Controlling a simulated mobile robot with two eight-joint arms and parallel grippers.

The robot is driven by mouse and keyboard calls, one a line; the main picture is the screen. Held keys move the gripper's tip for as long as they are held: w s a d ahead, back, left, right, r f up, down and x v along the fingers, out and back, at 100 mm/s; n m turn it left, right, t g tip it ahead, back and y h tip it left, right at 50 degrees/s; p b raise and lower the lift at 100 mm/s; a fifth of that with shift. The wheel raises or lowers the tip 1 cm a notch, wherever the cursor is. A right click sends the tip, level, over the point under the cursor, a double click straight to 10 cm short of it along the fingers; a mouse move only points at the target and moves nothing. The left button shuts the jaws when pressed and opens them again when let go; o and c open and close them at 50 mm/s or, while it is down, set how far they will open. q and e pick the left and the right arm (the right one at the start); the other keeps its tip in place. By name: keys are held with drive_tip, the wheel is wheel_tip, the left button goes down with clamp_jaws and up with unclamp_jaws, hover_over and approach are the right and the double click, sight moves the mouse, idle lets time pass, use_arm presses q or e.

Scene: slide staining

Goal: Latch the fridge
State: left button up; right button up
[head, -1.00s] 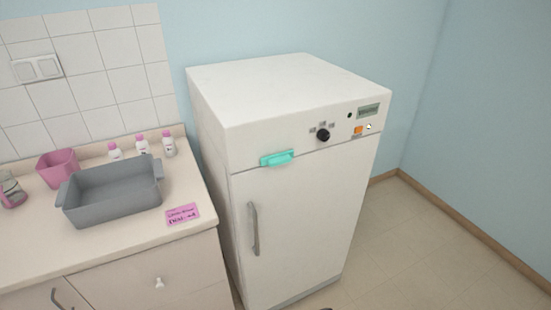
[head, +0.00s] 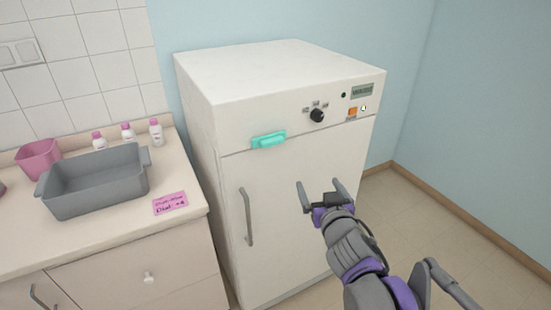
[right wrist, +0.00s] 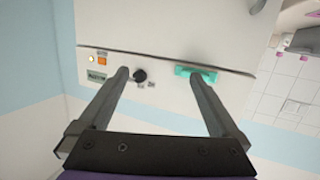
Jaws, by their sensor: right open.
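The white fridge (head: 290,185) stands in the middle of the head view with its door shut against the body, as far as I can see. A turquoise latch (head: 268,140) sits across the seam at the door's upper left; it also shows in the right wrist view (right wrist: 196,74). A grey vertical handle (head: 246,216) is below it. My right gripper (head: 319,188) is open and empty in front of the door, to the right of and below the latch, apart from it. In the right wrist view the fingers (right wrist: 160,78) point at the fridge front. My left gripper is not in view.
The fridge panel has a black knob (head: 317,115), an orange switch (head: 352,112) and a display (head: 362,91). On the left, a counter (head: 120,233) holds a grey basin (head: 95,185), a pink container (head: 38,160), several bottles and a pink label (head: 170,203). The floor on the right is clear.

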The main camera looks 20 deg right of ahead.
sight(274, 144)
drive_tip(key=w+a+r+n+y+b, duration=0.1)
drive_tip(key=w+y, duration=0.1)
drive_tip(key=w, duration=0.3)
drive_tip(key=w+a+n+t+y, duration=0.1)
drive_tip(key=w+a+y, duration=0.1)
drive_tip(key=w, duration=0.4)
drive_tip(key=w+a+r+n+t+y+b, duration=0.1)
drive_tip(key=w+a+n+y, duration=0.1)
drive_tip(key=w, duration=0.3)
drive_tip(key=shift+w+a+r+b, duration=0.2)
drive_tip(key=shift+w+r+b, duration=0.15)
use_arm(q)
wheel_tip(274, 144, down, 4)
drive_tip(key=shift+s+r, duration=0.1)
use_arm(e)
drive_tip(key=c, duration=1.1)
drive_tip(key=shift+o, duration=0.2)
